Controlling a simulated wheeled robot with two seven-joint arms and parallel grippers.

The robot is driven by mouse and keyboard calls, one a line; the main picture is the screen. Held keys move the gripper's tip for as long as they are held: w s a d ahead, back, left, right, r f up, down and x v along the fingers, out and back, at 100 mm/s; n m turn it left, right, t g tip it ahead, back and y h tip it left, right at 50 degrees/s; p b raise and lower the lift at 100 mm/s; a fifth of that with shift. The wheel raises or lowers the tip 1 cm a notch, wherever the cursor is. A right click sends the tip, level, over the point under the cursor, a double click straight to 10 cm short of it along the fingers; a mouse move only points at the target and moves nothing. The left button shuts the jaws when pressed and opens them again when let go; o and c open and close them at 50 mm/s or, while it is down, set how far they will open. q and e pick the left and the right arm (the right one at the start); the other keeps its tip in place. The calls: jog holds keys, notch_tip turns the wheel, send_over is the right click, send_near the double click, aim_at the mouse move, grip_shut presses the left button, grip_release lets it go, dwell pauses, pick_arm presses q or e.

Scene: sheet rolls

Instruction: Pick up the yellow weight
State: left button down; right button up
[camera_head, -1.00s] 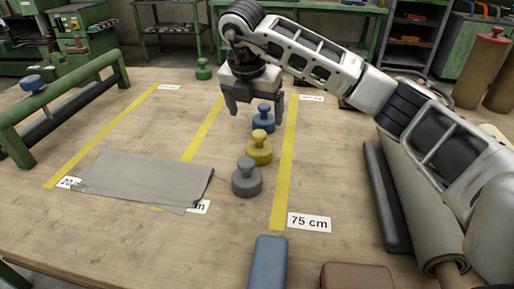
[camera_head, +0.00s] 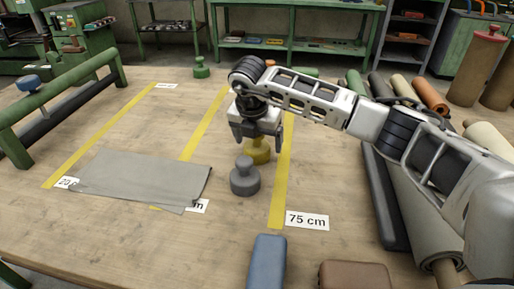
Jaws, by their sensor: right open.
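The yellow weight (camera_head: 257,153) stands upright on the wooden table, left of the yellow tape line by the 75 cm label. My right gripper (camera_head: 258,142) is open and points down over it. Its fingers hide the weight's knob and upper part, and I cannot tell whether they touch it. A grey weight (camera_head: 244,180) stands just in front of the yellow one. The blue weight behind is hidden by my gripper. My left gripper is not in view.
A grey sheet (camera_head: 140,178) lies flat at the left. A green weight (camera_head: 201,68) stands at the back. A green frame (camera_head: 60,95) is at the left edge. Rolls (camera_head: 425,215) lie at the right, beneath my right arm. A blue block (camera_head: 267,262) and brown block (camera_head: 355,275) lie in front.

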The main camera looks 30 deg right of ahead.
jog(key=c, duration=1.7)
jog(key=shift+w+r, duration=0.1)
jog(key=shift+r, duration=0.05)
grip_shut()
